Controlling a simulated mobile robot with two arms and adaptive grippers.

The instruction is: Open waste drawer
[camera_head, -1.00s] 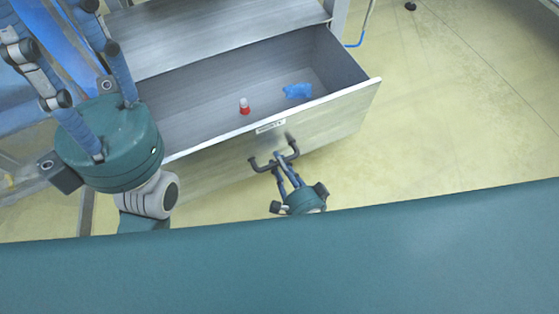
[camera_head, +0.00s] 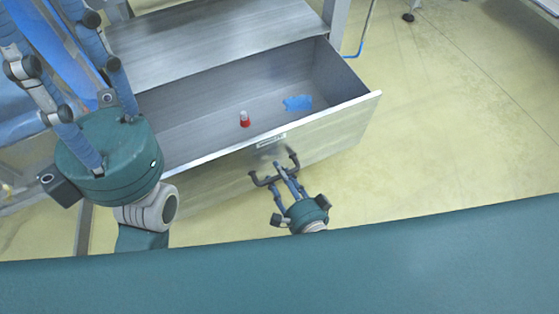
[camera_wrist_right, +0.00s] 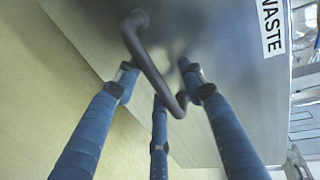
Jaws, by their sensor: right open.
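The waste drawer (camera_head: 325,133) is a grey metal drawer standing well out from its cabinet. Its front carries a small label, read as WASTE in the right wrist view (camera_wrist_right: 272,26), and a dark bar handle (camera_head: 262,181). My right gripper (camera_head: 286,172) is at the handle with its fingers open. In the right wrist view the handle (camera_wrist_right: 148,62) passes between the spread blue fingers; contact cannot be told. My left gripper (camera_head: 70,75) is at the left above the drawer's left end, its fingertips cut off by the picture edge.
Inside the drawer lie a small red and white item (camera_head: 244,120) and a blue piece (camera_head: 298,104). The cabinet top (camera_head: 215,40) is bare. A blue hose (camera_head: 360,45) hangs by the cabinet's right leg.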

